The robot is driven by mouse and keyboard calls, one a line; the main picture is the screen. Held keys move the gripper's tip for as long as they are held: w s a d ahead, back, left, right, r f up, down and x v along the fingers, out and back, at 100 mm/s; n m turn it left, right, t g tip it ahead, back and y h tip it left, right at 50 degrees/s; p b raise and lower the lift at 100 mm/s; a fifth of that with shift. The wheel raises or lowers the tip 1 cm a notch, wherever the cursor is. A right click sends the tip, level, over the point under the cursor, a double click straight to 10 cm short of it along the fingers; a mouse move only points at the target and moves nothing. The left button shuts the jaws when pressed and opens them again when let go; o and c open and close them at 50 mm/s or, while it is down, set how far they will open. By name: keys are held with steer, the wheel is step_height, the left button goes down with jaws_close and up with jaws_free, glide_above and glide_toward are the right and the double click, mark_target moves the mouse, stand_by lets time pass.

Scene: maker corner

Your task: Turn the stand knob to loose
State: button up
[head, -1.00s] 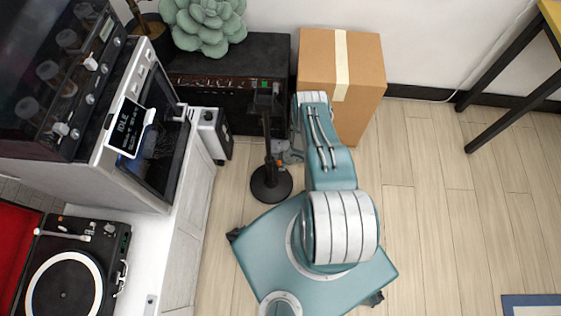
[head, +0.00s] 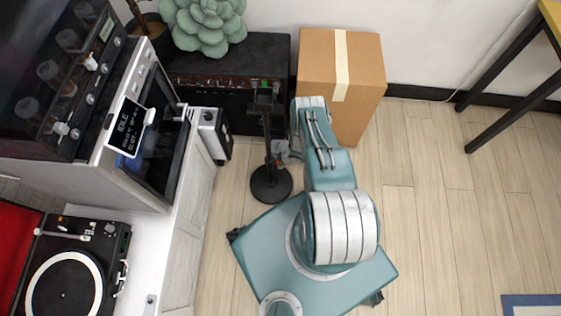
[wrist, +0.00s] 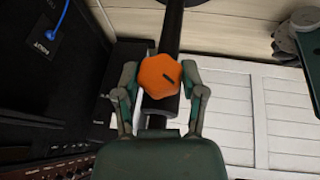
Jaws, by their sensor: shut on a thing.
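The orange stand knob (wrist: 157,74) sits on the dark stand pole (wrist: 171,28) in the wrist view. No loose or tight lettering is readable. In the head view, the black stand (head: 267,132) stands upright on its round base (head: 271,184). My gripper (head: 281,148) is just right of the pole, partly behind my arm, and the knob is hidden there.
A cardboard box (head: 342,62) stands behind my arm. A dark amplifier (head: 232,88) with a plant (head: 205,25) on it is behind the stand. A white cabinet (head: 186,245) with a turntable (head: 68,272) is at left.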

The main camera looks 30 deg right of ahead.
steer(key=shift+a+t, duration=0.1)
steer(key=shift+t, duration=0.4)
steer(key=shift+s+a+f+n+t+h, duration=0.1)
steer(key=shift+n+t+h, duration=0.2)
steer(key=shift+t+h, duration=0.5)
steer(key=shift+s+n+t+h, duration=0.1)
steer(key=shift+n+t+h, duration=0.3)
steer(key=shift+t, duration=0.7)
steer(key=o, duration=1.2)
steer(key=shift+c, duration=0.2)
steer(key=v, duration=1.1)
steer(key=shift+s+r, duration=0.25)
steer(key=shift+s, duration=0.1)
